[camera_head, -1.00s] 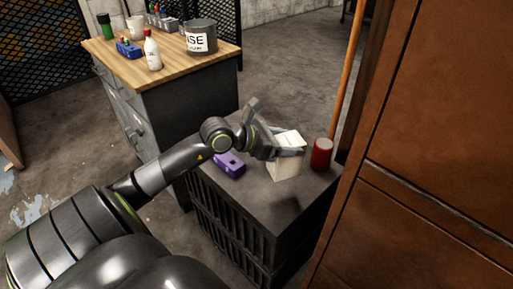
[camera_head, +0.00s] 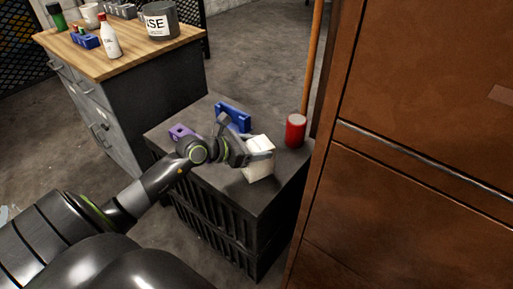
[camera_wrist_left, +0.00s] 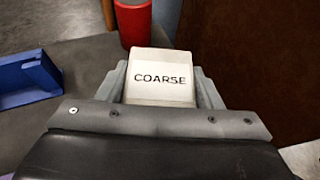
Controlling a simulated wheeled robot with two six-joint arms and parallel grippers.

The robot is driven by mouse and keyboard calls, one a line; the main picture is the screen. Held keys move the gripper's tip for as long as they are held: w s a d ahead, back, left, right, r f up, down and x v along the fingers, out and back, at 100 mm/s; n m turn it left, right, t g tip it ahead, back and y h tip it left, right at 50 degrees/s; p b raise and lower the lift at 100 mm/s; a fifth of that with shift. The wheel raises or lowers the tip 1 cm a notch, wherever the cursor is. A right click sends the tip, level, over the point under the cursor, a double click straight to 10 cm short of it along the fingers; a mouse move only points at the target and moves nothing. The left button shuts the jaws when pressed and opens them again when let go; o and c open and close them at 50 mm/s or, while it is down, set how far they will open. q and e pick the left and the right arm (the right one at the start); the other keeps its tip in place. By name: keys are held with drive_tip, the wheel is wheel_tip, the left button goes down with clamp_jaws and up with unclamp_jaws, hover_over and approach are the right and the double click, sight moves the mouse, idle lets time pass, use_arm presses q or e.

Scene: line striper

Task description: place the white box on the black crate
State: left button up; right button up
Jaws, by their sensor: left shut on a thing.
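The white box (camera_head: 258,160) is at the top of the black crate (camera_head: 213,217), near its right front part. In the left wrist view the white box (camera_wrist_left: 158,77) bears the word COARSE. My left gripper (camera_head: 259,155) is shut on the box, with a finger on each side in the left wrist view (camera_wrist_left: 160,88). The box looks upright; I cannot tell whether its base touches the crate top. My right gripper is not in view.
On the crate, a red can (camera_head: 295,132) stands behind the box, with a blue bin (camera_head: 234,117) and a purple item (camera_head: 181,132) to the left. A brown cabinet (camera_head: 420,150) borders the right. A wooden-topped workbench (camera_head: 130,52) stands at back left.

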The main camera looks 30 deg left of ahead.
use_arm(q)
drive_tip(key=shift+f, duration=0.1)
drive_tip(key=o, duration=1.3)
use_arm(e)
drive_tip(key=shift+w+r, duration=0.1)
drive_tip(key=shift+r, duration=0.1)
use_arm(q)
drive_tip(key=shift+o, duration=0.2)
drive_tip(key=shift+r, duration=0.2)
drive_tip(key=p+v, duration=0.2)
drive_tip(key=v, duration=1)
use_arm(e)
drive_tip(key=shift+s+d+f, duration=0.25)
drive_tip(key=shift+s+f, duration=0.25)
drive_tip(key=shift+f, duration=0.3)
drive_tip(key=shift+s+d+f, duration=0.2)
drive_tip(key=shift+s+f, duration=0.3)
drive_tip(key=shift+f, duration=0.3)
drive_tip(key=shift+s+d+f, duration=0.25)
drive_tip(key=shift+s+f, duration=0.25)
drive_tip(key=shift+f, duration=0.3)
use_arm(q)
drive_tip(key=shift+f, duration=0.1)
